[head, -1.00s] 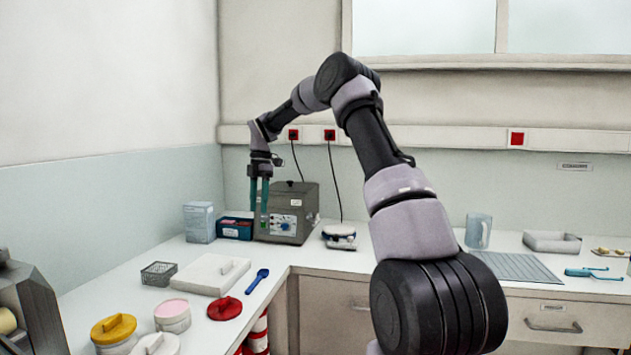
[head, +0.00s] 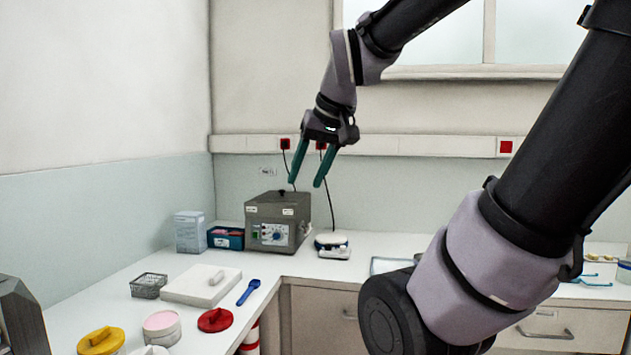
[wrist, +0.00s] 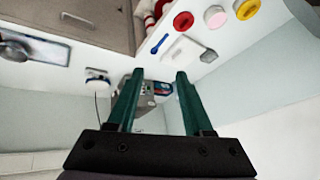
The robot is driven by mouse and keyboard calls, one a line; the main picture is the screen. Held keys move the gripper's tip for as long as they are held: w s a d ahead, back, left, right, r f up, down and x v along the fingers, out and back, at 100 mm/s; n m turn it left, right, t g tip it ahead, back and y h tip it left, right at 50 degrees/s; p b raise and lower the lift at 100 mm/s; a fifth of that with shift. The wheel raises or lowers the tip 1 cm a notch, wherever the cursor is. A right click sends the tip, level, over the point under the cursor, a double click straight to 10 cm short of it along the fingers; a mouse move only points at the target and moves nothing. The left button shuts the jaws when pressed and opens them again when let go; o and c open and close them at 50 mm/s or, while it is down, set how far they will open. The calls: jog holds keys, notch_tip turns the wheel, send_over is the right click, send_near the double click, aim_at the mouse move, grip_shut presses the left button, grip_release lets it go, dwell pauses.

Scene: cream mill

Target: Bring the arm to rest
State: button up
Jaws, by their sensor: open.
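My gripper (head: 306,183) is open and empty, its two green fingers apart and pointing down. In the head view it hangs in the air above and a little in front of the grey mill-like box (head: 278,221) with a control dial. The wrist view also shows my gripper (wrist: 156,82) with nothing between its fingers. My arm rises from the lower right of the head view, across the window, and bends down to the gripper.
On the counter are a small white-topped device (head: 332,245), a blue box (head: 226,238), a white carton (head: 189,232), a wire basket (head: 149,286), a white slab (head: 201,285), a blue spoon (head: 248,291), a red lid (head: 215,320), a pink-topped jar (head: 162,327) and a yellow lid (head: 101,340).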

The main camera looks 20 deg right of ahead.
jog(key=s+m, duration=0.1)
jog(key=s+f+m+t, duration=0.1)
jog(key=shift+s+d+m, duration=0.2)
jog(key=shift+s+m, duration=0.1)
jog(key=shift+s, duration=0.1)
dwell(0.4)
